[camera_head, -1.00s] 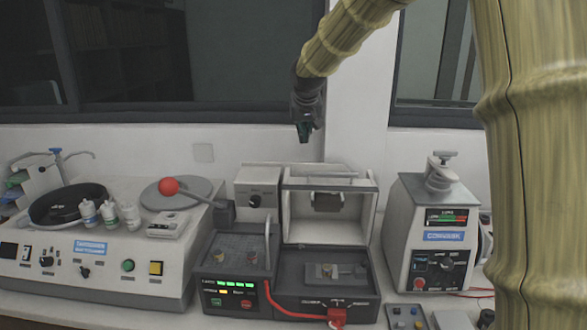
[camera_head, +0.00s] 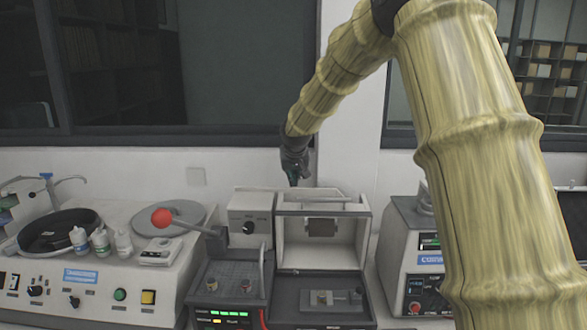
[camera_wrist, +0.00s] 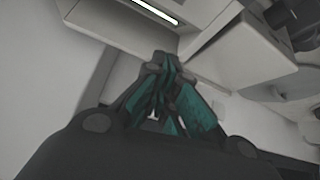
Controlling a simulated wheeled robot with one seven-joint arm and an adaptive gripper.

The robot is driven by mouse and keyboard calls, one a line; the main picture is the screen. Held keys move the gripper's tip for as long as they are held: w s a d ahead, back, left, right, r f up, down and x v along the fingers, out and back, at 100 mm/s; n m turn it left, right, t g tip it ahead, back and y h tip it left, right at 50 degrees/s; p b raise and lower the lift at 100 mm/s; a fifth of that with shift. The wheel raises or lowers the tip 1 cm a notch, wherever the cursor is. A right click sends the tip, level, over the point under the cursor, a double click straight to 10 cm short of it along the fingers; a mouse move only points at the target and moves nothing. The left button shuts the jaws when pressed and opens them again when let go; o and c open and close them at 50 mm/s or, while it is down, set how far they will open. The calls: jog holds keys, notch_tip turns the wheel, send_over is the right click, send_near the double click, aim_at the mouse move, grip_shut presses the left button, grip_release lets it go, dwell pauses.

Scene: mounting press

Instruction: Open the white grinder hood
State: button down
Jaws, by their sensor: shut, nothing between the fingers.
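The white grinder hood (camera_head: 290,243) is in the middle of the head view. It looks raised over its dark base (camera_head: 322,312), its hollow side facing me, with a grey block (camera_head: 322,228) inside. My gripper (camera_head: 294,180) points down just above the hood's upper left in the picture; whether it touches cannot be told. In the wrist view my gripper (camera_wrist: 160,68) has its green-dark fingers together and empty, with pale machine panels beyond the tips.
A white box with a black knob (camera_head: 249,227) adjoins the hood on the left. A red ball-tipped lever (camera_head: 162,218) reaches over the polishing machine (camera_head: 85,276) at left. A white-grey machine (camera_head: 405,240) stands at right, partly behind my arm. A wall and dark window lie behind.

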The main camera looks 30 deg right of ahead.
aim_at(295, 206)
jog(key=shift+p+x, duration=0.35)
jog(key=shift+x, duration=0.5)
jog(key=s+p, duration=0.1)
jog(key=s+a, duration=0.1)
jog(key=s, duration=0.1)
jog(key=shift+s+a+f+p, duration=0.1)
jog(key=shift+s+f+p, duration=0.1)
jog(key=shift+p, duration=0.15)
jog(key=shift+s+f, duration=0.1)
jog(key=shift+s, duration=0.05)
jog(key=shift+f, duration=0.25)
jog(key=shift+r, duration=0.1)
